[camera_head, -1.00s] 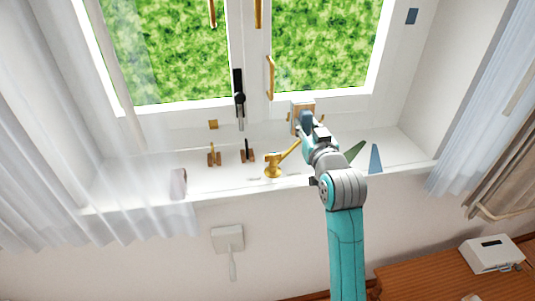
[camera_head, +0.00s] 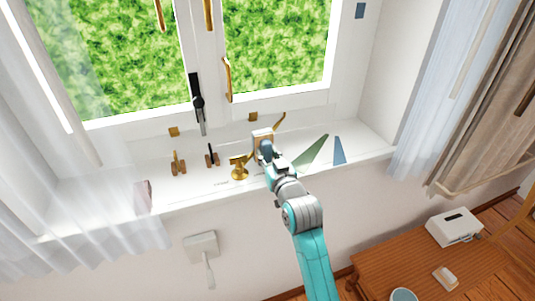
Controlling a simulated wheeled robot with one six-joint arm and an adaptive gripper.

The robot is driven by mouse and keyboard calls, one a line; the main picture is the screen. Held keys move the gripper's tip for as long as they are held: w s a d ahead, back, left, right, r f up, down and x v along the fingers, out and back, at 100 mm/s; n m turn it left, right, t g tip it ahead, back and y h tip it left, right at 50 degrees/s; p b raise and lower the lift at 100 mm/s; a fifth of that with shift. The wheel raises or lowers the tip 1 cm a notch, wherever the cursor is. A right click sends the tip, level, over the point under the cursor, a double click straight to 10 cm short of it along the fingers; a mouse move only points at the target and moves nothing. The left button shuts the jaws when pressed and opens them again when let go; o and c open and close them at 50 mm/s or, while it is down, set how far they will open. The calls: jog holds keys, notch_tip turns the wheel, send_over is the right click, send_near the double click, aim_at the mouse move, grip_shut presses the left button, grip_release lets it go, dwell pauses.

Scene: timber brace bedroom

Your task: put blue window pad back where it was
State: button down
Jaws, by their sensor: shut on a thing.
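My gripper (camera_head: 263,142) is above the white window sill, near its middle, and is shut. A small slate-blue piece (camera_head: 265,149), which I take to be the blue window pad, is between its fingers. A pale block with a tan face (camera_head: 262,135) shows at the gripper's tip; I cannot tell whether it is part of the gripper. The fingers hide much of the held piece. A separate blue square (camera_head: 360,10) is on the white side wall of the window recess at the upper right.
On the sill (camera_head: 370,145) are a gold stand (camera_head: 240,168), two small brown-footed pieces (camera_head: 178,163), a green wedge (camera_head: 312,151) and a blue wedge (camera_head: 339,151). Curtains hang at both sides. A wooden table (camera_head: 400,270) with a white box (camera_head: 454,227) is at lower right.

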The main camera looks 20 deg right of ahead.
jog(key=c, duration=0.8)
grip_release()
jog(key=shift+f, duration=0.1)
jog(key=shift+c, duration=0.2)
jog(key=shift+s, duration=0.1)
jog(key=s, duration=1.1)
jog(key=shift+s, duration=0.4)
